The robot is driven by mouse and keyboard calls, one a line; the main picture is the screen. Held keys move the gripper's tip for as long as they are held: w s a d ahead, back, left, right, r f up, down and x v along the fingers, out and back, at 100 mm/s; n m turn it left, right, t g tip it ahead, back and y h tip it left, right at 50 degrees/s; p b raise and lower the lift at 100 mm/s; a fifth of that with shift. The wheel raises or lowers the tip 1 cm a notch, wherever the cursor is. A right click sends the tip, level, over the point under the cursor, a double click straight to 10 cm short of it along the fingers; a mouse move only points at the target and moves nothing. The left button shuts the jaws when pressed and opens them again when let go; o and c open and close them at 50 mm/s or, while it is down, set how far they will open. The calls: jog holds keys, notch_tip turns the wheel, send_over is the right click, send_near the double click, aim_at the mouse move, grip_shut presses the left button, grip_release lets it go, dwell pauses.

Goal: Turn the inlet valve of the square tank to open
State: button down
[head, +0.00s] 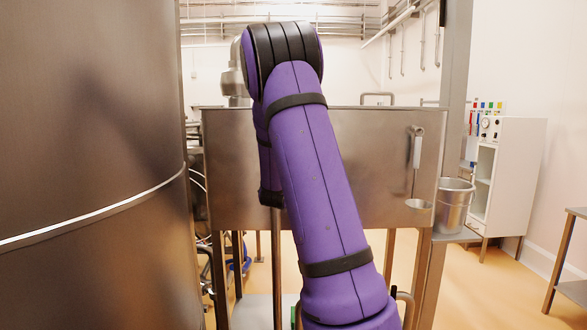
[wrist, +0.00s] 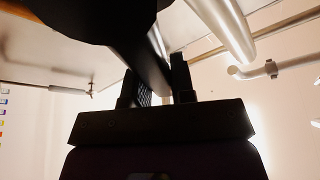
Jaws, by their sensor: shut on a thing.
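The square tank (head: 370,150) is a wide brushed-metal box on legs, in the middle of the head view. My purple arm stands in front of it and hides part of its face. My gripper (wrist: 156,86) is hidden in the head view. In the wrist view it points up, with its two dark fingers on either side of a dark bar, which I take for the inlet valve's handle (wrist: 147,55). The fingers are shut on this bar. The bar is backlit, and the valve body and its marking cannot be made out.
A large round metal vessel (head: 90,170) fills the left of the head view. A metal bucket (head: 454,207) and a white cabinet (head: 510,175) stand at the right. A pale pipe (wrist: 222,28) runs close by the gripper in the wrist view. Open floor shows at the right.

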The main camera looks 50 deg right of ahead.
jog(key=n+t, duration=0.1)
jog(key=n, duration=0.1)
jog(key=w+a+n+t, duration=0.1)
jog(key=n, duration=0.1)
jog(key=w+a+r+n+t+y, duration=0.1)
jog(key=n, duration=0.1)
jog(key=shift+w+a+n, duration=0.1)
jog(key=shift+w+n, duration=0.15)
jog(key=shift+n, duration=0.05)
jog(key=shift+w+a+r+n+t+y, duration=0.1)
jog(key=shift+w+a+n+t+y, duration=0.25)
jog(key=shift+n, duration=0.45)
jog(key=shift+w+a+f+n+t+y, duration=0.1)
jog(key=shift+w+a+n+t+y, duration=0.15)
jog(key=shift+n+t, duration=0.4)
jog(key=shift+w+a+r+n+t+y, duration=0.1)
jog(key=shift+w+a+n+t+y, duration=0.2)
jog(key=shift+n, duration=0.65)
jog(key=shift+w+a+n, duration=0.1)
jog(key=shift+w+n, duration=0.1)
jog(key=shift+n, duration=0.1)
jog(key=shift+w+r, duration=0.1)
jog(key=c, duration=1)
grip_release()
jog(key=shift+w+a, duration=0.15)
jog(key=shift+o, duration=0.2)
jog(key=shift+s, duration=0.2)
jog(key=v, duration=1)
jog(key=shift+s, duration=0.3)
jog(key=shift+a, duration=0.1)
